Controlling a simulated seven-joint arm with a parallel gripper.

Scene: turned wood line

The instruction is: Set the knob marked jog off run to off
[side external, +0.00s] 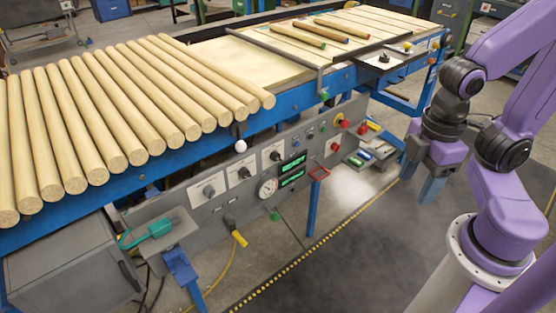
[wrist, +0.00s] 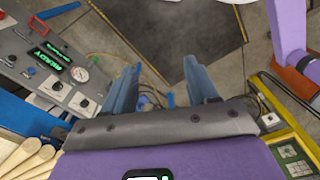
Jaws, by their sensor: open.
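The grey control panel (side external: 262,170) on the front of the line carries several dark rotary knobs on white plates. One is a left knob (side external: 209,190), one a middle knob (side external: 243,173) and one a right knob (side external: 275,156). The plate lettering is too small to read, so I cannot tell which is marked jog off run or where it points. My gripper (side external: 418,185) hangs to the right of the panel, apart from it, with its blue fingers pointing down. In the wrist view my gripper (wrist: 162,62) is open and empty over the floor.
A round gauge (side external: 267,188), green-lit displays (side external: 292,169) and a red-framed part (side external: 319,172) are on or in front of the panel. Wooden rods (side external: 130,105) lie above it. A teal-handled tool (side external: 150,231) is at lower left. The dark floor mat (side external: 345,250) is clear.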

